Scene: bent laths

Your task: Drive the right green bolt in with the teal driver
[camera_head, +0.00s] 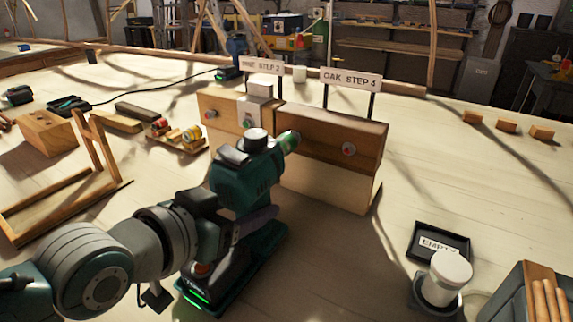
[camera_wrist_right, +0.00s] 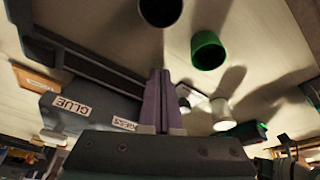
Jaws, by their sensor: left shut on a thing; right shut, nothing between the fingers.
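My left gripper (camera_head: 255,222) is shut on the handle of the teal driver (camera_head: 243,175), which stands upright above its dark base. The driver's green nose (camera_head: 289,142) points right, at the left part of the oak block's front face, and hides what is behind it. I cannot tell whether it touches a bolt there. The oak block (camera_head: 325,135) stands on a pale base under the "OAK STEP 4" sign. A grey and red bolt head (camera_head: 349,149) shows on its right part. My right gripper (camera_wrist_right: 160,100) is shut and empty in the right wrist view.
The pine block (camera_head: 222,107), with a greenish bolt head (camera_head: 247,123), stands left of the oak block. An "EMPTY" tray (camera_head: 462,238) and a white-topped container (camera_head: 450,270) lie at right. In the right wrist view, a green cup (camera_wrist_right: 208,52) and a "GLUE" labelled box (camera_wrist_right: 100,108) are near.

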